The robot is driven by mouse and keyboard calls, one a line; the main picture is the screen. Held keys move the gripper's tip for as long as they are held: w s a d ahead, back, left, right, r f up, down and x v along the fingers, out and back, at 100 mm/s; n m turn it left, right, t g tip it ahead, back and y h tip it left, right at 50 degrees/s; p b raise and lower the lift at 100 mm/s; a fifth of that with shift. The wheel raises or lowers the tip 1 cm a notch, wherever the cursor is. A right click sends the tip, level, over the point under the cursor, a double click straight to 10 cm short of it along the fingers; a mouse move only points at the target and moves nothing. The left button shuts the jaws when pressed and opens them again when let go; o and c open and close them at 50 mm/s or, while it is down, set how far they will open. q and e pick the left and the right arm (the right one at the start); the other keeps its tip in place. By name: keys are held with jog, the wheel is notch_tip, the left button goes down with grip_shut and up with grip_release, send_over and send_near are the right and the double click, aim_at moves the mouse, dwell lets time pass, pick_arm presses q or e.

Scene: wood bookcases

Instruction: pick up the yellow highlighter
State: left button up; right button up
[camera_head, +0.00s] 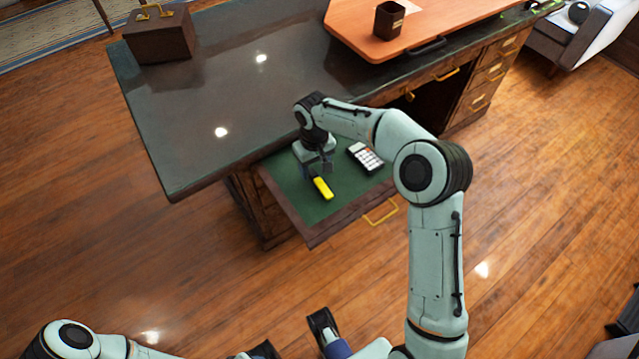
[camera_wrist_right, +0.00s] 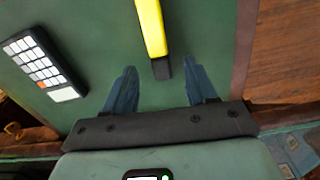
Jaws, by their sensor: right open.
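The yellow highlighter (camera_head: 323,188) lies in the open drawer with a green lining (camera_head: 291,186), under the desk top. In the right wrist view the highlighter (camera_wrist_right: 151,28) has a black end that points at my right gripper (camera_wrist_right: 160,70). The two blue fingers are open, one on each side of the line of the highlighter, with its black end near the fingertips. In the head view my right gripper (camera_head: 316,172) points down over the drawer beside the highlighter. Parts of my left arm show at the bottom left, but its gripper is not clear.
A calculator (camera_head: 365,158) lies in the drawer, right of the highlighter in the head view. The dark desk top (camera_head: 190,110) overhangs the drawer's back. A brown box (camera_head: 160,38) and a dark cup (camera_head: 389,20) stand on the desk. Open wooden floor lies in front.

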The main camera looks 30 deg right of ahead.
aim_at(314, 176)
notch_tip(314, 176, down, 3)
jog(key=shift+r, duration=0.2)
grip_shut()
jog(key=shift+r, duration=0.1)
